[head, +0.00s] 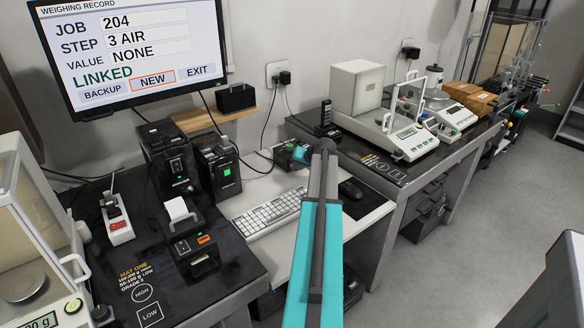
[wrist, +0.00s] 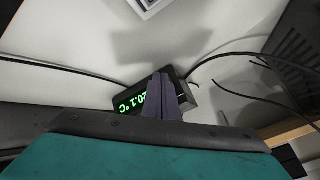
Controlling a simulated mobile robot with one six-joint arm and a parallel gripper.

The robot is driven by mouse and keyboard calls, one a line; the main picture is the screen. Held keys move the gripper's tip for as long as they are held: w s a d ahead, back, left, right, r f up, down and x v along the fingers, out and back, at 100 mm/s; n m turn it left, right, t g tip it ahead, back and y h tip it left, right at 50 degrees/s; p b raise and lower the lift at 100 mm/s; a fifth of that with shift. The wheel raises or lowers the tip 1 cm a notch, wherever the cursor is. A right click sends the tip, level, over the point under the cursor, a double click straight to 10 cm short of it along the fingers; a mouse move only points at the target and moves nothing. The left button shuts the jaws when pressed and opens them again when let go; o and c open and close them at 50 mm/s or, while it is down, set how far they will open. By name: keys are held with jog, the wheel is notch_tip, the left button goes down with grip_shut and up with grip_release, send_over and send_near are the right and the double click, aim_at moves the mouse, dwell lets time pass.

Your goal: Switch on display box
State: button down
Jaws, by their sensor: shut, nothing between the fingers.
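The display box, a small black box with lit green digits reading about 20.1 °C, is in the middle of the wrist view (wrist: 136,101), where its text looks turned over. In the head view a small dark box with a green patch (head: 284,156) on the white desk beside my arm's end seems to be it. My gripper (wrist: 160,78) is shut and empty. Its dark fingers overlap the box's right part in the wrist view and hide some of its face; I cannot tell whether they touch it. No switch shows clearly.
Black boxes (head: 172,160) and a label printer (head: 195,240) stand at left. A monitor (head: 135,50) hangs above. A balance (head: 408,140) is on the right table. Cables run near the display box.

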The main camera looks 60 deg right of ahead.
jog(key=shift+s, duration=0.15)
jog(key=shift+s+a, duration=0.2)
jog(key=shift+s, duration=0.2)
jog(key=shift+s+a+b, duration=0.15)
jog(key=shift+s+a, duration=0.15)
jog(key=shift+s, duration=0.5)
jog(key=shift+s+a+b, duration=0.15)
jog(key=shift+s+a, duration=0.1)
jog(key=shift+s, duration=0.6)
jog(key=shift+s+a+b, duration=0.15)
jog(key=shift+s+a, duration=0.15)
jog(key=shift+s, duration=0.5)
jog(key=shift+s+a, duration=0.1)
jog(key=shift+s, duration=0.3)
jog(key=shift+r, duration=0.1)
